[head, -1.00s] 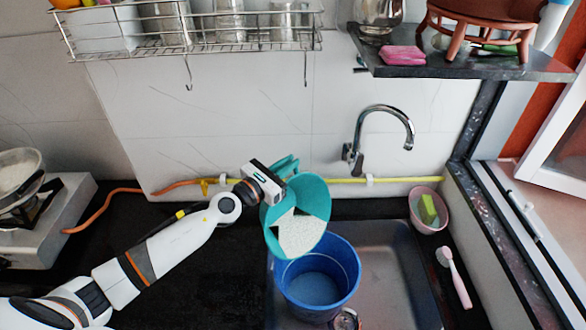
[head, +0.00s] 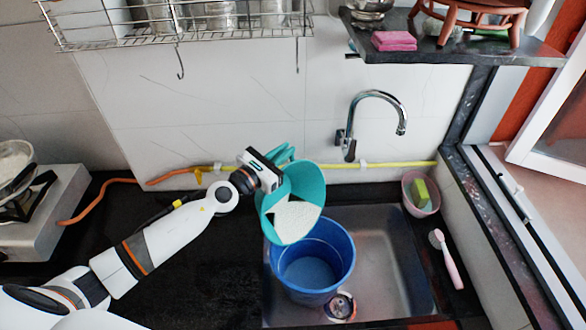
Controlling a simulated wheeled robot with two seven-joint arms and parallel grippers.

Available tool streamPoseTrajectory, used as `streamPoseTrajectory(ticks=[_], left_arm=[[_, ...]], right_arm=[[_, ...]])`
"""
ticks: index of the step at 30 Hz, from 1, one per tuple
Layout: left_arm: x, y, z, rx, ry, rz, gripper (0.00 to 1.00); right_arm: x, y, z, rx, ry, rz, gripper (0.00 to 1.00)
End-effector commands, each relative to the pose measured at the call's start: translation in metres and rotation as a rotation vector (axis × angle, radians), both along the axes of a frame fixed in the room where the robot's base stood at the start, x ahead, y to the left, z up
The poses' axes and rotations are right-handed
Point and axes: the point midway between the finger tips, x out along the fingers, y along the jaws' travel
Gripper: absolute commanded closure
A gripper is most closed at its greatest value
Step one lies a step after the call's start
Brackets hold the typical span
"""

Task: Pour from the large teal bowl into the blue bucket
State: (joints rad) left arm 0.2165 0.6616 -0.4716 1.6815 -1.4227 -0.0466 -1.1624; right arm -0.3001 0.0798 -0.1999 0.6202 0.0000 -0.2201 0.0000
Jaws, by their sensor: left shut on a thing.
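The large teal bowl (head: 309,181) is tilted above the back left rim of the blue bucket (head: 340,252). White contents (head: 294,221) lie in its lower part, near the lip that faces the bucket. My left gripper (head: 279,172) is shut on the bowl at its upper left side; the fingertips are partly hidden by the bowl. The blue bucket stands upright in the sink, and the visible part of its inside looks blue and empty. My right gripper is not in view.
The metal sink (head: 392,262) surrounds the bucket, with a drain (head: 340,306) in front. A faucet (head: 378,97) rises behind. A pink bowl with a sponge (head: 420,193) and a pink brush (head: 446,258) lie to the right. A wire rack (head: 190,30) and dark shelf (head: 460,53) hang above.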

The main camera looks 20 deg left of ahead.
Motion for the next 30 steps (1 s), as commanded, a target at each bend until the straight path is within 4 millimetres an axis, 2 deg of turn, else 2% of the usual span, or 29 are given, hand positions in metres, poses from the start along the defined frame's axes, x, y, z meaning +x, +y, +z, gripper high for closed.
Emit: streamPoseTrajectory(ticks=[12, 30], left_arm=[[-0.007, -0.017, 0.009, 0.063, -0.028, -0.001, 1.00], [-0.009, -0.021, 0.008, 0.079, -0.035, -0.001, 1.00]], right_arm=[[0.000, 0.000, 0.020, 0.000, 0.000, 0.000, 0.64], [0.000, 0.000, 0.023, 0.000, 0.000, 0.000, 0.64]])
